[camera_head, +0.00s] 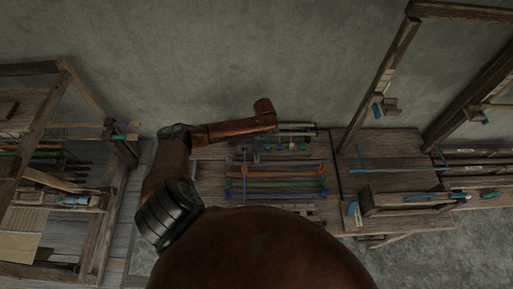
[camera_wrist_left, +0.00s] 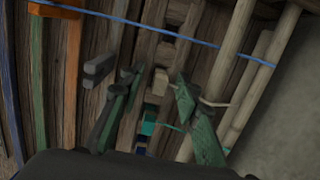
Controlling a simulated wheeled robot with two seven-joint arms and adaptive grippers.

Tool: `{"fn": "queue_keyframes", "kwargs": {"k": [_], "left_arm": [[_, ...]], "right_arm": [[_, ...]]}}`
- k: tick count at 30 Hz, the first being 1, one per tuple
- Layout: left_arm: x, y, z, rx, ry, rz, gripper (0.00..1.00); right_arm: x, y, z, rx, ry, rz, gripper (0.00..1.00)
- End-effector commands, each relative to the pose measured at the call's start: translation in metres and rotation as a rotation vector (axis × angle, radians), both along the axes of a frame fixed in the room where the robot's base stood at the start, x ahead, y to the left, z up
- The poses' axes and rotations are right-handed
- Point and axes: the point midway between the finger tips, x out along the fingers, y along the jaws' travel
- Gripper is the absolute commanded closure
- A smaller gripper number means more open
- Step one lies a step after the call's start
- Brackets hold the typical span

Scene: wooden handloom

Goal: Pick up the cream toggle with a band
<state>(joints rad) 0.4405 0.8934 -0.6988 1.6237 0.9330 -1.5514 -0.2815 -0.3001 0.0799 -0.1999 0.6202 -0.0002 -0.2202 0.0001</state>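A small cream block (camera_wrist_left: 160,82), probably the cream toggle, lies between my fingertips in the left wrist view; I cannot make out a band on it. My left gripper (camera_wrist_left: 153,88) is open around this spot, its dark green fingers apart on either side. Whether it touches the block is unclear. In the head view my left arm reaches over the back of the bench, and the small dark gripper (camera_head: 257,149) shows only partly there. A teal block (camera_wrist_left: 148,125) and a dark blue one lie nearer the wrist. My right gripper is not in view.
A slatted bench (camera_head: 210,180) carries orange, green and blue bars. A blue cord (camera_wrist_left: 170,32) crosses the left wrist view beyond the fingers. Pale round rods (camera_wrist_left: 232,45) lie close to the right finger. Loom frames stand on both sides in the head view.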

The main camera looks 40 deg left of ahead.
Motion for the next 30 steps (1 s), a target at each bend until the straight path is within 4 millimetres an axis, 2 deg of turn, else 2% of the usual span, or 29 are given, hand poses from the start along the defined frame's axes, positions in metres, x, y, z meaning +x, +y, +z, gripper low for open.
{"fn": "queue_keyframes", "kwargs": {"k": [6,19,30], "left_arm": [[0.0001,0.0002,-0.0006,0.001,-0.001,0.000,0.70],[0.0003,0.0002,-0.0003,0.001,-0.001,0.000,0.99],[0.0008,0.0002,0.0038,0.001,-0.002,0.000,1.00]], "right_arm": [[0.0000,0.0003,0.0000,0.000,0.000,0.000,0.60],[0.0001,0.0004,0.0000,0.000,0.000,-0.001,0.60],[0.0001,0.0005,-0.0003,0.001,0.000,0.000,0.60]]}}
